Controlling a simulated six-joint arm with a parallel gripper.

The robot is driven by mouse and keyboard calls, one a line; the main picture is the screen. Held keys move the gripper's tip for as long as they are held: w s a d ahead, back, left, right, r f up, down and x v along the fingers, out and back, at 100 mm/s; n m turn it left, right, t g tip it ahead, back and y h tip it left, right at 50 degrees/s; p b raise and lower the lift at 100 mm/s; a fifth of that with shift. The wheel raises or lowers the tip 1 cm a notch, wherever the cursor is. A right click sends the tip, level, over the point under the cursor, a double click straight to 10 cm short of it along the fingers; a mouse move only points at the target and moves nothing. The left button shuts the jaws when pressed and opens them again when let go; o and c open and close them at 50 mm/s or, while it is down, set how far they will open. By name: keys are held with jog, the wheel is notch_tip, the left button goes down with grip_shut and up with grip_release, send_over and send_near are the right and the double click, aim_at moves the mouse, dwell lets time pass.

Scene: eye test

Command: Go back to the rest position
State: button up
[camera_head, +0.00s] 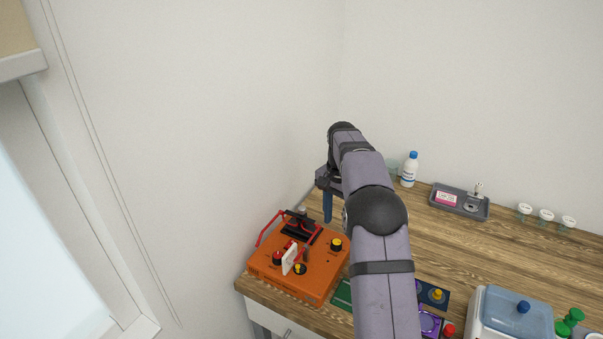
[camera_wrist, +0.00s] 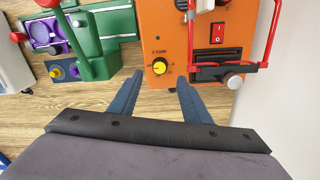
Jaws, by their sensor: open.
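My gripper (camera_head: 327,207) hangs near the back left of the wooden table, above and just behind the orange box; one blue finger shows in the head view. In the wrist view my gripper (camera_wrist: 160,77) has its two blue fingers apart, with nothing between them. My arm hides part of the table.
A white bottle (camera_head: 409,171) with a blue cap stands behind my arm. A grey tray (camera_head: 480,213) and several small lidded jars (camera_head: 545,215) line the back. A green device (camera_wrist: 112,22) stands beside the orange box. A blue-lidded container (camera_head: 515,310) is front right. Walls close the left and back.

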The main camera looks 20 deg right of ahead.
jog(key=shift+a, duration=0.1)
jog(key=shift+s+a, duration=0.2)
jog(key=s+a+f+n, duration=0.1)
jog(key=s+a+n, duration=0.3)
jog(key=s, duration=0.6)
jog(key=s+a+f+n, duration=0.1)
jog(key=s+a+n, duration=0.2)
jog(key=s, duration=0.7)
jog(key=s+a+f+n, duration=0.2)
jog(key=s+a+n, duration=0.2)
jog(key=s, duration=0.6)
jog(key=shift+a+n, duration=0.3)
jog(key=shift+a, duration=0.85)
